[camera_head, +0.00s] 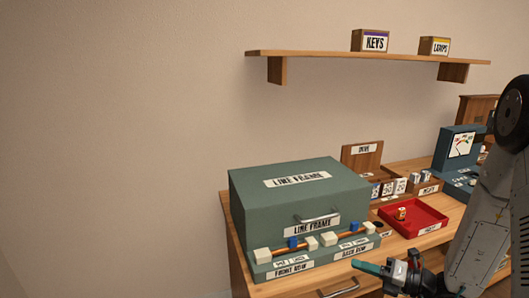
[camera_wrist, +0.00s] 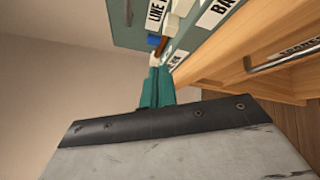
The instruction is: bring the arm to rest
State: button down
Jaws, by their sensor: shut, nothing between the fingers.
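My gripper (camera_head: 368,266) shows in the head view at the lower right, in front of the desk's front edge, below the line frame box. Its teal fingers are together with nothing between them. In the wrist view the shut gripper (camera_wrist: 157,76) points toward the line frame's front strip, seen sideways. My arm comes down from the right edge of the head view. I cannot tell the exact gap between the fingertips and the desk.
The green line frame box (camera_head: 300,207) has its lid shut, with white and blue blocks along its front. A red tray (camera_head: 430,222) holds a small orange-labelled item. A blue panel (camera_head: 455,150) stands at right. A wall shelf (camera_head: 365,56) holds two boxes. Open space lies left of the desk.

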jog(key=s+a+r+n+g+h, duration=0.25)
jog(key=s+r+n+g, duration=0.45)
jog(key=n, duration=0.5)
jog(key=s+a+r+n+g+h, duration=0.1)
jog(key=s+a+r+n+g, duration=0.15)
jog(key=s+n+g, duration=0.55)
jog(key=s+d+r+n+t+h, duration=0.2)
jog(key=s+r+n+h, duration=0.3)
jog(key=n, duration=0.3)
jog(key=s+d+r+n+t+h, duration=0.2)
jog(key=s+r+n+t+h, duration=0.2)
jog(key=n, duration=0.5)
jog(key=shift+s+d+r+t+h, duration=0.35)
jog(key=shift+s+r+h, duration=0.4)
jog(key=shift+s+r, duration=0.5)
jog(key=shift+w+r, duration=0.2)
